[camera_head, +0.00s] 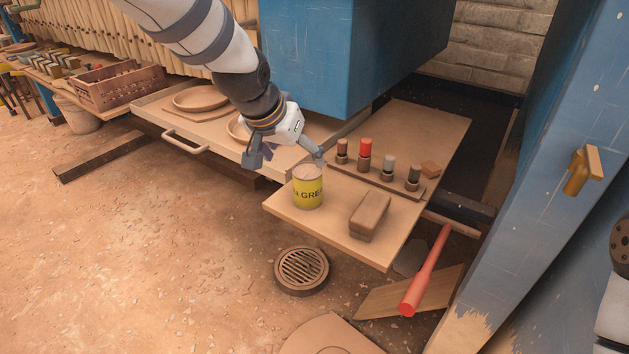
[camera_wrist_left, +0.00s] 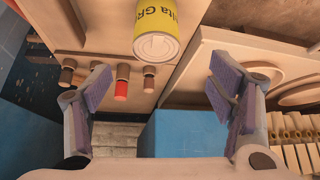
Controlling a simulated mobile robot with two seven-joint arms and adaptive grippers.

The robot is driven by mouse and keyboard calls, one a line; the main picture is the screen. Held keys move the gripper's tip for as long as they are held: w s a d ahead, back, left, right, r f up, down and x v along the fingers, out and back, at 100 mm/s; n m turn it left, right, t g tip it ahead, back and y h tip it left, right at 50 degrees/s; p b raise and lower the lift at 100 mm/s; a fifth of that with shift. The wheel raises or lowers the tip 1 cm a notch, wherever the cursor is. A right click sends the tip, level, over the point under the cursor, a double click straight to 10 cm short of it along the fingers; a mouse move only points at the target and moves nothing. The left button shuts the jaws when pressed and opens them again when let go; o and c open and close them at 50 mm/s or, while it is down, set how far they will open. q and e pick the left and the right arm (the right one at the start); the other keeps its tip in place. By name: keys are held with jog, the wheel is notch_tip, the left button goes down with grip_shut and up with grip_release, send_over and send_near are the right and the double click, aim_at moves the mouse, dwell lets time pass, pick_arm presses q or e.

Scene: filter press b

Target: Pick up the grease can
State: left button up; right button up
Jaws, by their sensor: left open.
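The grease can (camera_head: 308,190) is a yellow cylinder with dark lettering and a pale top. It stands upright near the left edge of a wooden board. My left gripper (camera_head: 287,158) is open, behind and slightly left of the can in the head view, apart from it. In the left wrist view, the can (camera_wrist_left: 157,28) shows at the top, beyond the gap between the spread fingers of my left gripper (camera_wrist_left: 160,92). Nothing is between the fingers. My right gripper is out of view.
A brown block (camera_head: 369,215) lies right of the can. A rack (camera_head: 378,183) with several small capped pieces stands behind it. A blue beam (camera_head: 548,165) rises at the right. A round floor grate (camera_head: 302,270) lies in front.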

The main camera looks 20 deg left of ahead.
aim_at(307, 170)
pick_arm(q)
jog(key=x, duration=0.3)
jog(key=b+x, duration=0.1)
jog(key=x, duration=0.5)
jog(key=shift+s+d+f, duration=0.1)
jog(key=shift+d+f, duration=0.05)
jog(key=shift+d, duration=0.15)
jog(key=shift+c, duration=0.6)
jog(key=c, duration=1.4)
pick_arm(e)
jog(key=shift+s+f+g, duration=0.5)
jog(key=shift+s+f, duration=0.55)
pick_arm(q)
jog(key=shift+r, duration=0.2)
